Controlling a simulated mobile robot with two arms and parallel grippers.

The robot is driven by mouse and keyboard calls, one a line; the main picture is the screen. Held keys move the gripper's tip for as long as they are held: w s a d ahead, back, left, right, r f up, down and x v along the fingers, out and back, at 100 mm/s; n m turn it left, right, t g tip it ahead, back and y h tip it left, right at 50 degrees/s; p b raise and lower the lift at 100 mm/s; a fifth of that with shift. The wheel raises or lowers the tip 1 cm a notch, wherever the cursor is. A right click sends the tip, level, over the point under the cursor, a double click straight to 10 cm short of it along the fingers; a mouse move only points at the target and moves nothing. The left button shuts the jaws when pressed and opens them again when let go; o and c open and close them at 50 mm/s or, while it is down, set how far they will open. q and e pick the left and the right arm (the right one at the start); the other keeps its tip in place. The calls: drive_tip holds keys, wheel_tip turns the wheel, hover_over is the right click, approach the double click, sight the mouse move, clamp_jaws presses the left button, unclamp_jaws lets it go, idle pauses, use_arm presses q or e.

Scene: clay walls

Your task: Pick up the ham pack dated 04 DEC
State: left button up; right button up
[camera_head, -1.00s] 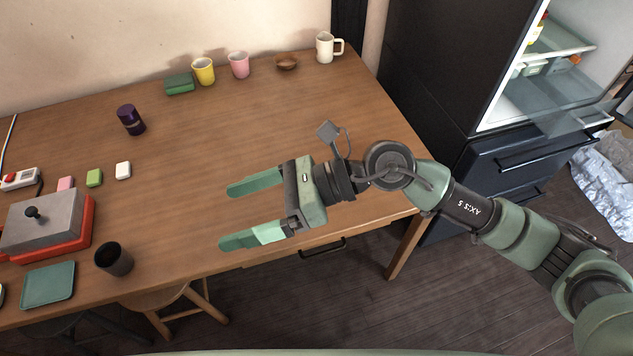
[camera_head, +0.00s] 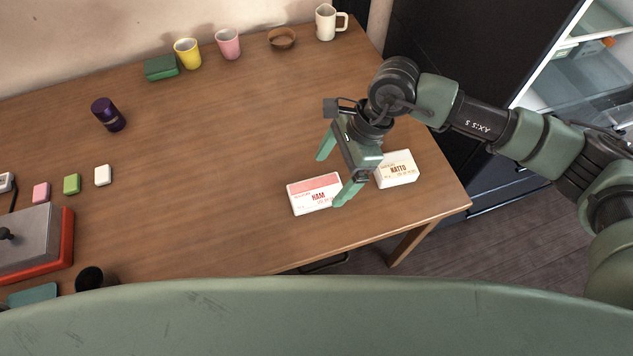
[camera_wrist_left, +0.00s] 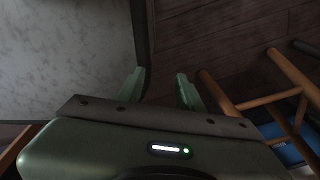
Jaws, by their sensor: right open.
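A white pack with a pink top band labelled HAM (camera_head: 312,196) lies on the wooden table near its front right; its date is too small to read. My right gripper (camera_head: 330,180) is open and points down at the ham pack's right end. One finger overlaps that end in the head view; I cannot tell whether it touches. The other finger is farther back. My left gripper (camera_wrist_left: 158,80) shows in the left wrist view with its fingers apart and nothing between them.
A white NATTO pack (camera_head: 398,170) lies just right of my right gripper. Cups, a bowl (camera_head: 282,39) and a green box (camera_head: 161,68) stand along the back. The table's middle is clear.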

sight(316, 191)
drive_tip(key=x, duration=0.1)
drive_tip(key=p+x, duration=0.1)
drive_tip(key=x, duration=0.1)
drive_tip(key=shift+s+a, duration=0.1)
drive_tip(key=shift+a, duration=0.25)
drive_tip(key=shift+x, duration=1.1)
drive_tip(key=shift+f, duration=0.3)
drive_tip(key=c, duration=1.5)
use_arm(q)
drive_tip(key=shift+s+r, duration=0.3)
drive_tip(key=shift+s, duration=0.2)
drive_tip(key=shift+s+r, duration=0.3)
drive_tip(key=shift+s, duration=0.2)
use_arm(e)
drive_tip(key=shift+r, duration=0.15)
